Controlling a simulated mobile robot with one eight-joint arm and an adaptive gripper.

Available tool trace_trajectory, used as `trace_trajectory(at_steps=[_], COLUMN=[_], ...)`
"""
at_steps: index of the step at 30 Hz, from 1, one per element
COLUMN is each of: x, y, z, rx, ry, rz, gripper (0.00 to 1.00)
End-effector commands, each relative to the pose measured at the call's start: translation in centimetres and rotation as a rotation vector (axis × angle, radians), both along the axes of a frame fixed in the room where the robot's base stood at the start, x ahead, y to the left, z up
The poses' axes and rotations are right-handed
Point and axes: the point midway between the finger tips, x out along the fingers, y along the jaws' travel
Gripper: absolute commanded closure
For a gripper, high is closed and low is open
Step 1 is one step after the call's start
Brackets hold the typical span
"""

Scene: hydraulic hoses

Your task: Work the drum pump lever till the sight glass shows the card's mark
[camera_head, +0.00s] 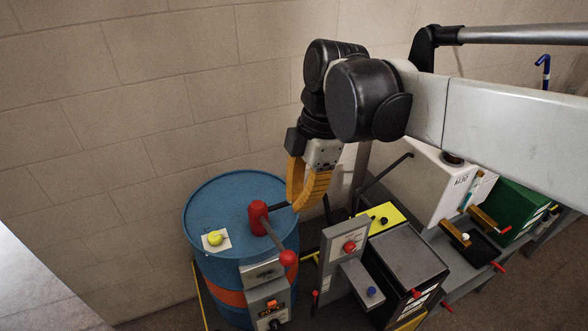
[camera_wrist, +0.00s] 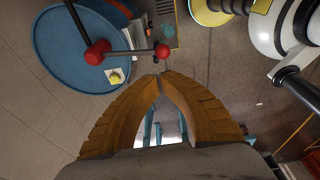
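The blue drum (camera_head: 215,200) stands by the wall with a red pump head (camera_head: 257,218) on its lid. The pump lever (camera_head: 272,238) slopes down to a red ball knob (camera_head: 288,257). In the wrist view the lever (camera_wrist: 130,52) runs to the same knob (camera_wrist: 162,50). My gripper (camera_head: 302,208) has its orange fingertips together, with nothing seen between them. In the wrist view its tips (camera_wrist: 159,75) appear just below the knob, apparently apart from it. A white card (camera_head: 208,245) lies on the lid under a yellow-green ball (camera_head: 216,238); its mark is unreadable. I cannot identify the sight glass for certain.
A grey panel with a red button (camera_head: 349,246) and a dark cabinet (camera_head: 408,262) stand right of the drum. A white tank (camera_head: 438,180) and a green box (camera_head: 510,205) are farther right. The block wall (camera_head: 130,110) is close behind the drum.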

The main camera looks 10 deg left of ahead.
Motion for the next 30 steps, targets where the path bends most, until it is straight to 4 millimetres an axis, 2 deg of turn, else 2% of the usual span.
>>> trace_trajectory(at_steps=[7, 11, 24, 30], x=[0.0, -0.1, -0.7, -0.9], y=[0.0, 0.2, 1.9, 2.4], z=[-0.3, -1.5, -10.3, -12.9], rx=[0.000, 0.000, 0.000, 0.000], ry=[-0.001, -0.001, -0.001, -0.002], rz=[-0.002, -0.002, -0.002, -0.002], gripper=[1.00, 1.00, 1.00, 1.00])
